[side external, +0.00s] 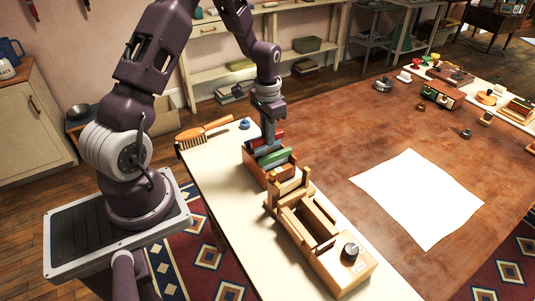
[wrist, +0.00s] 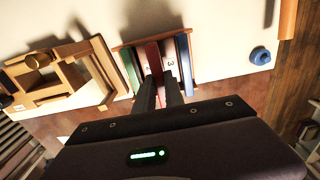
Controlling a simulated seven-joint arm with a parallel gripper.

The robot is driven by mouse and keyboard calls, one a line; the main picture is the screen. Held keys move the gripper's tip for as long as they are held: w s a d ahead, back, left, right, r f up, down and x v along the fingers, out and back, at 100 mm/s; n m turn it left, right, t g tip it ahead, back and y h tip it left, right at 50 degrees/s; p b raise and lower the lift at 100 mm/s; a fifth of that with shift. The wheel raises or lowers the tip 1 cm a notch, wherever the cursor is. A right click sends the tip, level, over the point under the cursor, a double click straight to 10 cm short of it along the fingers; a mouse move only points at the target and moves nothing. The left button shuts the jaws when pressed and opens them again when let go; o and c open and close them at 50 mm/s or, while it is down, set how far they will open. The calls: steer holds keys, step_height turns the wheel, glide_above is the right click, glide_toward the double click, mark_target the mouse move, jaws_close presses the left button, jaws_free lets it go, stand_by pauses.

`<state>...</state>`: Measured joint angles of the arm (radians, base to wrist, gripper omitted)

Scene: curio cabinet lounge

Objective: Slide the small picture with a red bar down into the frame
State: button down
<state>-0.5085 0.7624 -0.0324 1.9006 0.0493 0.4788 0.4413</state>
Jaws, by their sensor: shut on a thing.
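The picture with a red bar (wrist: 153,56) stands in a small wooden rack (side external: 258,172), between a green panel (wrist: 130,68) and a pale panel with a dark mark (wrist: 168,56). My gripper (side external: 268,143) points down into the rack. In the wrist view its fingertips (wrist: 158,84) close around the red-barred picture, which they partly hide. The side view does not show the grip clearly. The wooden frame (side external: 301,233), with upright posts and an open slot, stands in front of the rack and is empty as far as I can see. It also shows in the wrist view (wrist: 98,50).
A blue panel (wrist: 184,58) shares the rack. A black knob (side external: 350,250) sits on the frame's near end. A brush (side external: 205,131) and a small blue object (side external: 244,124) lie behind the rack. A white sheet (side external: 418,198) lies on the brown surface at right.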

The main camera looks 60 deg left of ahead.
steer(key=shift+r, duration=2.6)
step_height(320, 180, up, 5)
steer(key=n, duration=0.1)
glide_above(291, 185)
steer(key=shift+w+a+f, duration=0.15)
steer(key=shift+f, duration=0.7)
steer(key=shift+w+a+f, duration=0.15)
steer(key=shift+a+f, duration=0.05)
steer(key=shift+f, duration=0.6)
steer(key=shift+w+a+f, duration=0.15)
steer(key=shift+f, duration=0.7)
steer(key=shift+f, duration=0.1)
step_height(291, 185, down, 7)
steer(key=shift+r, duration=0.2)
stand_by(0.5)
steer(key=shift+f, duration=0.2)
stand_by(0.6)
